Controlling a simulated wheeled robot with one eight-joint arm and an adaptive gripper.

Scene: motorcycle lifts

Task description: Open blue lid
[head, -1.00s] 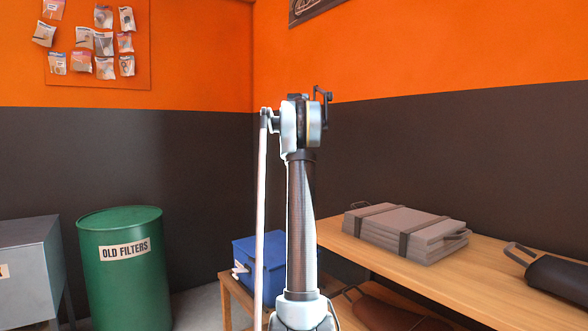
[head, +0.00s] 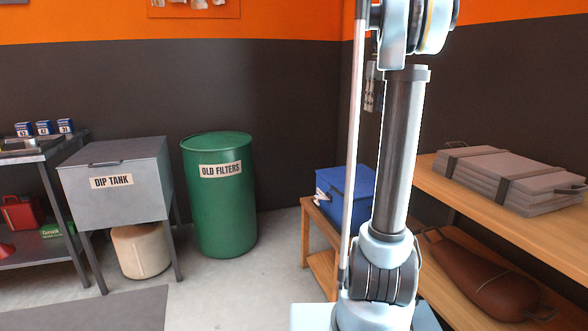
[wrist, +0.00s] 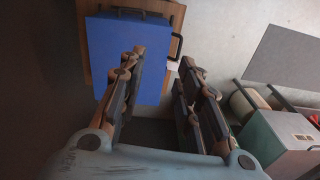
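The blue box with its blue lid (head: 347,188) stands on a low wooden stand, partly hidden behind my arm in the head view. The lid looks closed. In the wrist view the blue lid (wrist: 121,54) fills the upper left, with a dark handle at its right edge and another dark bar along its top edge. My gripper (wrist: 160,66) is open and empty in the wrist view, its fingers pointing toward the lid and its right side. Touching cannot be made out, but a gap seems to remain. My gripper is out of the head view.
A green drum (head: 219,205) and a grey dip tank (head: 118,185) stand left. Grey floor lies open between the drum and the stand.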

